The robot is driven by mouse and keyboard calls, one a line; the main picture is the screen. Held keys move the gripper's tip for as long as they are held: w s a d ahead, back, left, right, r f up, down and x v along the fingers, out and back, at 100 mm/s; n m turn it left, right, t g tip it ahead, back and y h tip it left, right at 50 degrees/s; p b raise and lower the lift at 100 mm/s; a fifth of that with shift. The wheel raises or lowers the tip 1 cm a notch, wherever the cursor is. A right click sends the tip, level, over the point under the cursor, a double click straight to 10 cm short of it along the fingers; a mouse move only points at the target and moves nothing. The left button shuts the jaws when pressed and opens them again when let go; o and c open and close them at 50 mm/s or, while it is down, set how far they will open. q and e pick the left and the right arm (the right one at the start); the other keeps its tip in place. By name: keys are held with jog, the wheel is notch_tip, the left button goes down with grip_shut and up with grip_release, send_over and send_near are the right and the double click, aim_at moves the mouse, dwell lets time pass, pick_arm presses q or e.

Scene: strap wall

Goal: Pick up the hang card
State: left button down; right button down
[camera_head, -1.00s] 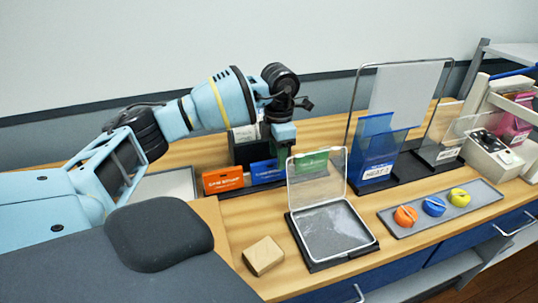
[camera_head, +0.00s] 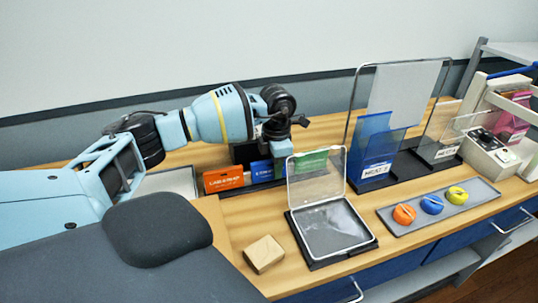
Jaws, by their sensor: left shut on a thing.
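Upright cards stand in a row on a dark rack (camera_head: 237,190) at the back of the table: an orange card (camera_head: 223,180), a blue card (camera_head: 262,171) and a green card (camera_head: 311,161). I cannot read which one is the hang card. My left gripper (camera_head: 281,165) reaches down at the right end of the blue card and is shut on it, as far as I can tell; the fingertips are mostly hidden. The blue card stands in the row. My right gripper is not in view.
A clear-lidded open case (camera_head: 330,236) stands in front of the green card. A small wooden block (camera_head: 263,254) lies left of it. A grey tray (camera_head: 470,204) with coloured knobs and a blue holder (camera_head: 375,150) are to the right.

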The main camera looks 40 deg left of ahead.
pick_arm(q)
jog(key=shift+r, duration=0.15)
notch_tip(320, 180, up, 10)
jog(key=shift+f, duration=0.15)
dwell(0.5)
